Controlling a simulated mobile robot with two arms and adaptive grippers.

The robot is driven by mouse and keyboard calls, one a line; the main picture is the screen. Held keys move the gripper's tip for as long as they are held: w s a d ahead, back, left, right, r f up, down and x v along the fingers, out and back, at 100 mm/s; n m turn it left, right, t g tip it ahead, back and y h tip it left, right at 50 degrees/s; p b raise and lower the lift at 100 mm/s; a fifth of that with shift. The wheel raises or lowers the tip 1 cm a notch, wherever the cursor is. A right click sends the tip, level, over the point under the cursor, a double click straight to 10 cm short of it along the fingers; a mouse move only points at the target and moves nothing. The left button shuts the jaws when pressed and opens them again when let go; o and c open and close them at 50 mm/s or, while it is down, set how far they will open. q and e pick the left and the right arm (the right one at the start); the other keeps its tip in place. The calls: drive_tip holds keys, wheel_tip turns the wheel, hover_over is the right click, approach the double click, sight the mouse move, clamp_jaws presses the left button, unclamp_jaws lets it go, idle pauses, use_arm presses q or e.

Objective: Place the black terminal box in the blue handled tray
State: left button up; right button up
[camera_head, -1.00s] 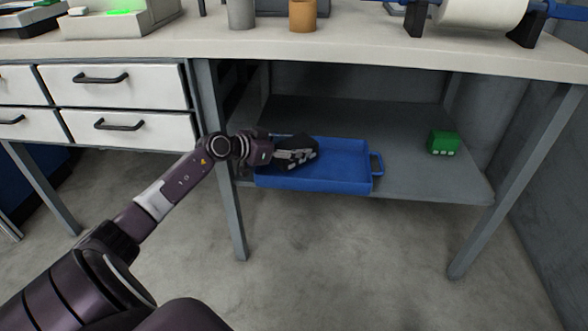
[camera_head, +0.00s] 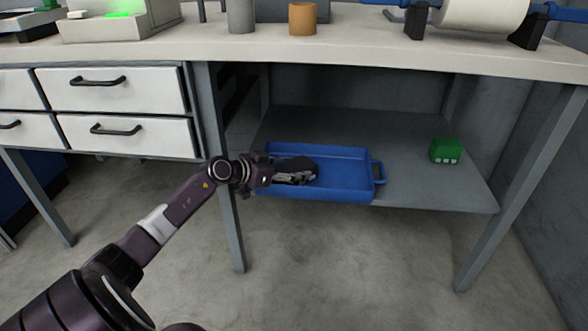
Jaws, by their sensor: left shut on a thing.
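The blue handled tray (camera_head: 345,180) lies on the grey shelf under the workbench, with a handle at its right end. My left gripper (camera_head: 298,177) reaches in over the tray's left part and is shut on the black terminal box (camera_head: 303,164). The box is low over the tray's left half, partly hidden by the fingers. I cannot tell whether it touches the tray floor. My right gripper is not in view.
A green terminal box (camera_head: 446,151) sits on the shelf (camera_head: 430,185) to the right of the tray. A table leg (camera_head: 228,220) stands close by my left wrist. The worktop (camera_head: 360,50) overhangs the shelf. White drawers (camera_head: 120,110) are at the left.

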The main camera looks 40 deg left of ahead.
use_arm(q)
drive_tip(key=o, duration=1.7)
drive_tip(key=shift+o, duration=0.2)
